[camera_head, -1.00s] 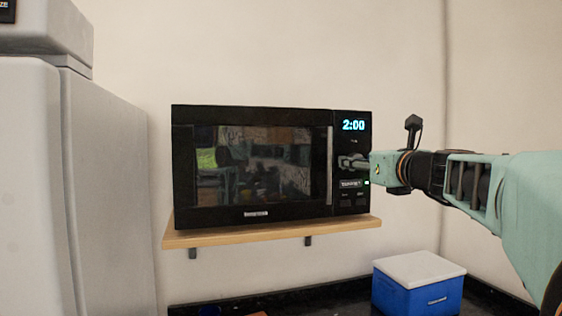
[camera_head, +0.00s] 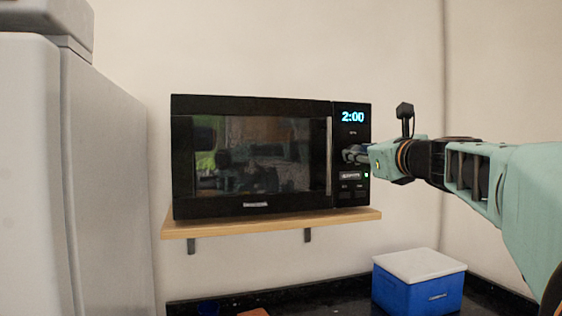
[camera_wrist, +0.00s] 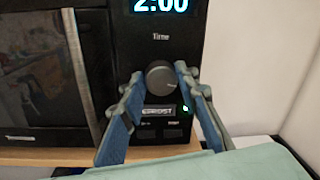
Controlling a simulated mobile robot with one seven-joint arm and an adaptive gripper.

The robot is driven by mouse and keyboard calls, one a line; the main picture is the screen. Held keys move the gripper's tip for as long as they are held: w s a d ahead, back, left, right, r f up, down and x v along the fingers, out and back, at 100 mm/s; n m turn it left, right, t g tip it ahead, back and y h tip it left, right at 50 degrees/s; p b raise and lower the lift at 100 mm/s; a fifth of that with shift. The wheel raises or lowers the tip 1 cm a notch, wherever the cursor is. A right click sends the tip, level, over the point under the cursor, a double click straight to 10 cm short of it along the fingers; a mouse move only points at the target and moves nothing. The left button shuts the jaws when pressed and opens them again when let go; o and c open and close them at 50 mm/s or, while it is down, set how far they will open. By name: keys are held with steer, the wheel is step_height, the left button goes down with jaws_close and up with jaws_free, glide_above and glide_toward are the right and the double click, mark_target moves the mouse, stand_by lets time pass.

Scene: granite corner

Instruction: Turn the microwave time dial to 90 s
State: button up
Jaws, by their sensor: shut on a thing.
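The black microwave (camera_head: 255,207) sits on a wooden shelf, its door shut. Its display (camera_head: 353,117) reads 2:00, and the display also shows cut off at the top of the wrist view (camera_wrist: 160,5). The round dark time dial (camera_wrist: 162,79) is below the word "Time" in the wrist view. My gripper (camera_wrist: 158,82) has its two blue-grey fingers on either side of the dial, shut on it.
Buttons and a green light (camera_wrist: 185,108) are below the dial. The wooden shelf (camera_head: 270,226) is fixed to the wall. A blue cool box (camera_head: 415,290) with a white lid stands on the dark counter below. A grey fridge (camera_head: 100,190) stands at left.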

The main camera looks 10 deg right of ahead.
mark_target(353, 111)
steer(key=shift+f+n+b, duration=0.15)
steer(key=shift+n+b, duration=1.3)
steer(key=shift+n, duration=0.15)
steer(key=o, duration=1.2)
steer(key=shift+c, duration=0.2)
steer(key=shift+r, duration=5.1)
